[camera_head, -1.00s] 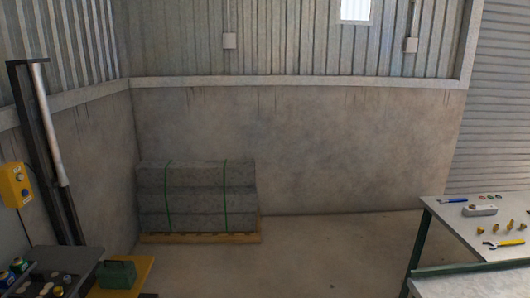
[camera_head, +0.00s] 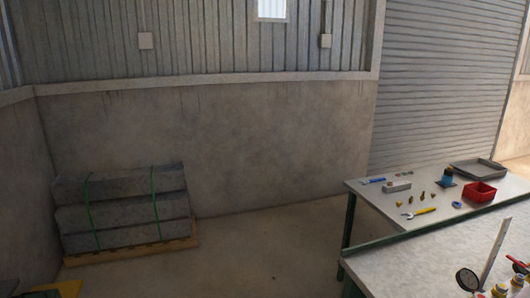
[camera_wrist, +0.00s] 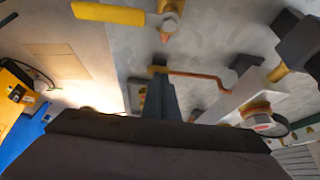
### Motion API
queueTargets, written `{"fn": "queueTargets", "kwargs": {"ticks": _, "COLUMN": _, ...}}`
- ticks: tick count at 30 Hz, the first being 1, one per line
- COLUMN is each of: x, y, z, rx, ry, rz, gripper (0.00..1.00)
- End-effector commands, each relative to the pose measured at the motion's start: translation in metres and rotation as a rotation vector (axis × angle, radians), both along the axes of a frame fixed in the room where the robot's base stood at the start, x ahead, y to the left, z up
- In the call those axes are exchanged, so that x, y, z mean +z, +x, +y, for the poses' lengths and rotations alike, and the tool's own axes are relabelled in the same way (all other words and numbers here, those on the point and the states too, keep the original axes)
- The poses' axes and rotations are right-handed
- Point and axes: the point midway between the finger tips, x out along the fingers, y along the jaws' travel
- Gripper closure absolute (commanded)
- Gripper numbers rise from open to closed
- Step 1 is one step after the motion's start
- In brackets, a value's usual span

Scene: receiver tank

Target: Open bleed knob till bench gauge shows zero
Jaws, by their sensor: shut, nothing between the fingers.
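In the head view a round, dark-rimmed gauge (camera_head: 468,279) stands at the lower right on the near bench; its reading is too small to tell. Brass-coloured fittings (camera_head: 500,289) and a red handle (camera_head: 515,262) are beside it, partly cut off by the frame edge. I cannot tell which part is the bleed knob. In the wrist view my gripper (camera_wrist: 160,85) is shut and empty, pointing into the pipework. A bent copper pipe (camera_wrist: 195,75) runs close by its tips. A yellow handle (camera_wrist: 108,14) and a round fitting with a pale, red-marked face (camera_wrist: 264,121) are around it.
A further bench (camera_head: 380,203) holds a yellow wrench (camera_head: 420,213), brass fittings, a red bin (camera_head: 480,192) and a grey tray (camera_head: 478,168). Strapped grey blocks (camera_head: 122,208) sit on a pallet at left. The floor between is clear.

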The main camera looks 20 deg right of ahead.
Motion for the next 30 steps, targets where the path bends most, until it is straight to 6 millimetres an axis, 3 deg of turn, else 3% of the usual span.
{"fn": "queueTargets", "kwargs": {"ticks": 10, "x": 0.004, "y": -0.001, "z": 0.004, "rx": -0.001, "ry": 0.005, "rz": 0.002, "gripper": 1.0}}
{"fn": "queueTargets", "kwargs": {"ticks": 24, "x": 0.051, "y": -0.001, "z": 0.004, "rx": 0.0, "ry": 0.007, "rz": 0.002, "gripper": 1.0}}
{"fn": "queueTargets", "kwargs": {"ticks": 30, "x": 0.059, "y": -0.001, "z": 0.004, "rx": -0.001, "ry": 0.007, "rz": 0.002, "gripper": 1.0}}
